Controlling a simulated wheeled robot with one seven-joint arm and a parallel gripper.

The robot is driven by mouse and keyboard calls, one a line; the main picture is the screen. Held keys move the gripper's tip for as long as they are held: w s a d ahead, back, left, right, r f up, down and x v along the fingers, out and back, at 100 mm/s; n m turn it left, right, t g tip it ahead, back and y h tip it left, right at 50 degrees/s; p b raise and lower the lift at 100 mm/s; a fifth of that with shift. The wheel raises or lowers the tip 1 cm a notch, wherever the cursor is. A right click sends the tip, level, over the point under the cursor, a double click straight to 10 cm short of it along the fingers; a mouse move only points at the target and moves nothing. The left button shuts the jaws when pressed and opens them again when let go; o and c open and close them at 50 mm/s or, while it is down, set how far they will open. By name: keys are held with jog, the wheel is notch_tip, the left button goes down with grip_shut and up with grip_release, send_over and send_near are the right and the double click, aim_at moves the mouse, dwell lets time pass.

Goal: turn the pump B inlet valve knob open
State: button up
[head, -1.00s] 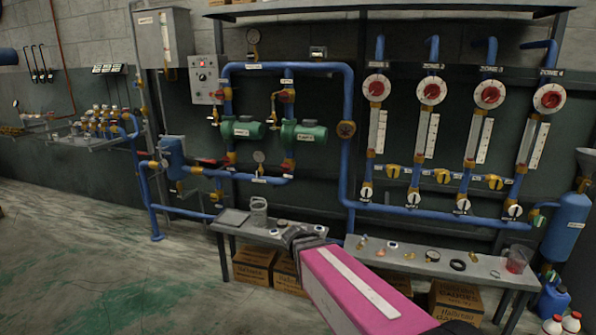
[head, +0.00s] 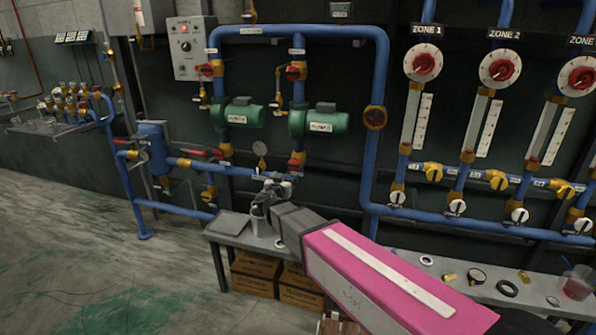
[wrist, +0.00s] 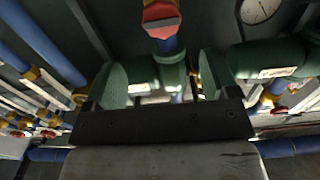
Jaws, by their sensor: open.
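Two green pumps sit side by side on blue pipes in the head view. The right pump (head: 318,121) has a red valve knob (head: 294,161) below it and another red knob (head: 293,72) above it. The labels are too small to read, so I cannot confirm which is the inlet knob. My gripper (head: 270,190) is open and empty, lower and left of the lower knob, apart from it in the picture. In the wrist view, a red knob (wrist: 161,18) shows at the top, beyond my open gripper (wrist: 160,82), with a green pump body (wrist: 157,72) between the fingers.
A small gauge (head: 260,149) stands left of the lower knob. The left pump (head: 238,113) is close by. A bench with a grey tray (head: 231,224) lies below my gripper. Zone dials (head: 423,63) and flow tubes line the wall at right.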

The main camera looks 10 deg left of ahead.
aim_at(294, 165)
jog(key=shift+w+d, duration=0.15)
jog(key=shift+w, duration=2.2)
jog(key=shift+w+d, duration=0.1)
jog(key=shift+w, duration=2.25)
jog(key=c, duration=0.9)
jog(key=shift+n, duration=2.3)
jog(key=n, duration=0.4)
jog(key=shift+n, duration=0.3)
jog(key=shift+s, duration=0.1)
